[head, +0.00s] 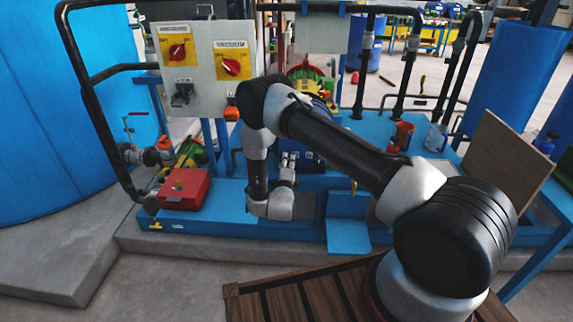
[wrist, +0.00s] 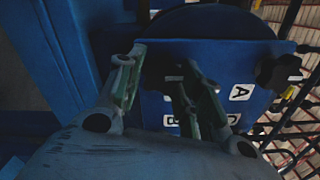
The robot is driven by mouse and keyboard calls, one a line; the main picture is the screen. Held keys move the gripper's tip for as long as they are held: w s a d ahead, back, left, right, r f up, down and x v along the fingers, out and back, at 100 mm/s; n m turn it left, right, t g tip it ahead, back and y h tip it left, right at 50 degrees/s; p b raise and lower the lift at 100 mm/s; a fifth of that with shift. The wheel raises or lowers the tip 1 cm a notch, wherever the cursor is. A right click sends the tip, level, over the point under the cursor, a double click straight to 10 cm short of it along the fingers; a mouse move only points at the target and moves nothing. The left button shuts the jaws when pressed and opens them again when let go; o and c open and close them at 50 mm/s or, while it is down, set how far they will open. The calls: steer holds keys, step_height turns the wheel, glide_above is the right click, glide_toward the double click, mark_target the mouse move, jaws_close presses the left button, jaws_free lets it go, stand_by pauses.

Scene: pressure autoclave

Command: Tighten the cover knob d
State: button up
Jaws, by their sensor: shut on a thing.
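In the wrist view my gripper (wrist: 160,62) has its two greenish-grey fingers on either side of a dark knob (wrist: 160,76) at the blue cover (wrist: 215,55). The fingers are shut on this knob; shadow hides much of it, and I cannot read a letter d beside it. White labels with A, B and what looks like C show on the blue face to the right and below. Another black knob (wrist: 278,72) stands apart at the right edge of the cover. In the head view my arm reaches down to the blue vessel (head: 310,158) and mostly hides the cover.
A grey panel (head: 208,65) with two red switches stands at the left, above a red box (head: 184,189). Black pipes rise around the blue bench. An orange cup (head: 403,134), a light mug (head: 436,138) and a tilted board (head: 505,160) are at the right.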

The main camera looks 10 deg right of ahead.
steer(key=shift+f, duration=0.1)
stand_by(0.4)
steer(key=o, duration=1)
steer(key=shift+o, duration=0.2)
steer(key=shift+s, duration=0.1)
steer(key=v, duration=1.2)
